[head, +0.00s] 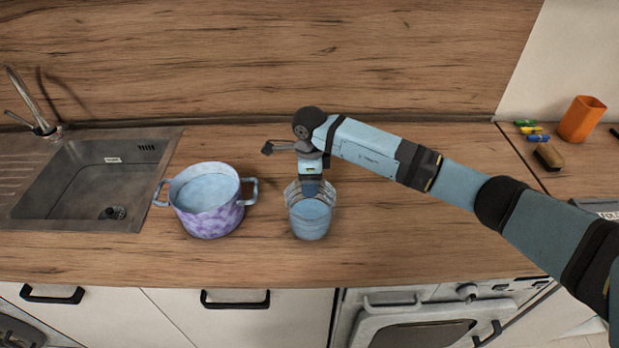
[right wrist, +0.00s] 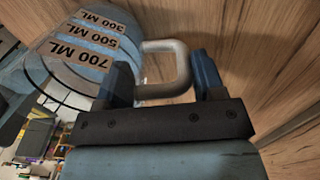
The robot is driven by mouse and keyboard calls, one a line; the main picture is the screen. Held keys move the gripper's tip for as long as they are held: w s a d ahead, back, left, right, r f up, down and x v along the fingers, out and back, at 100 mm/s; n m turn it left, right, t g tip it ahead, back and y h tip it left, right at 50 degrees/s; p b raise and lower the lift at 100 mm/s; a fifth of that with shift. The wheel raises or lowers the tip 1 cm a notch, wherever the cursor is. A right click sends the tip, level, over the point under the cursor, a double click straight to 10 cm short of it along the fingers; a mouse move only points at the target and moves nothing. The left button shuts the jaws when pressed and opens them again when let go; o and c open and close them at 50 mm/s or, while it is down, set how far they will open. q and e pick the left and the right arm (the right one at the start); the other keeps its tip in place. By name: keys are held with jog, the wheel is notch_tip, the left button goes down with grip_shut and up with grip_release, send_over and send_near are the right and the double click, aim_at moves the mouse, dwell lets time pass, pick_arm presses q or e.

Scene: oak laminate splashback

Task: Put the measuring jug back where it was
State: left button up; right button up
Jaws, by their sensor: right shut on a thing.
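The measuring jug (head: 311,219) is a clear, bluish vessel at the middle of the counter in the head view. In the right wrist view the jug (right wrist: 75,75) shows labels reading 300, 500 and 700 ML, and its pale handle (right wrist: 178,68) sits between the fingers. My right gripper (head: 311,184) is shut on the jug at its handle, on the far side of the jug in the head view. The gripper also shows in the right wrist view (right wrist: 163,80). I cannot tell whether the jug's base touches the counter. My left gripper is not in view.
A purple-and-white pot (head: 209,212) stands left of the jug, with a gap between. A sink (head: 90,180) with a tap lies farther left. The wooden counter (head: 420,235) is bare right of the jug. An orange cup (head: 582,119) and a brush (head: 548,157) are far right.

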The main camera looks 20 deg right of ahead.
jog(key=o, duration=1.5)
jog(key=shift+f, duration=0.1)
notch_tip(320, 180, up, 11)
jog(key=shift+w+r+b, duration=0.15)
jog(key=shift+r+b, duration=0.05)
jog(key=shift+b, duration=0.8)
jog(key=shift+r, duration=0.45)
